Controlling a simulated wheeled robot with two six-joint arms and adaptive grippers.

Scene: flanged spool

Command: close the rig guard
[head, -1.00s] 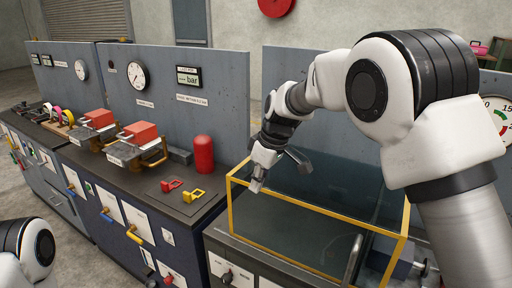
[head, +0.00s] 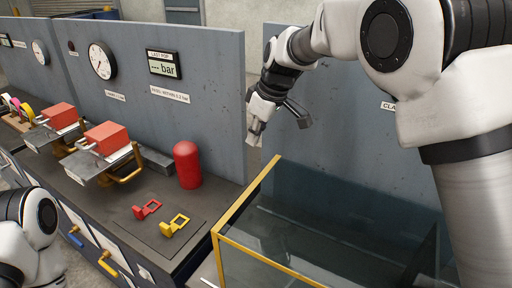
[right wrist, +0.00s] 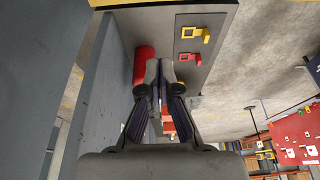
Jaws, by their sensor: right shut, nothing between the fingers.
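The rig guard (head: 245,207) is a clear box with a yellow frame on the right-hand bench. Its lower front and right side run out of the head view, and I cannot tell how far it is swung. My right gripper (head: 254,138) is shut and empty, above and slightly left of the guard's far left corner, in front of the grey back panels. It appears apart from the frame. The right wrist view shows its fingers (right wrist: 161,80) together with nothing between them. My left gripper is out of view; only part of that arm shows at lower left.
A red cylinder (head: 187,165) stands on the left bench, with red (head: 146,209) and yellow (head: 174,226) brackets in front. Fixtures with red blocks (head: 108,138) are further left. Grey panels (head: 340,120) with gauges rise behind. Free air lies above the guard.

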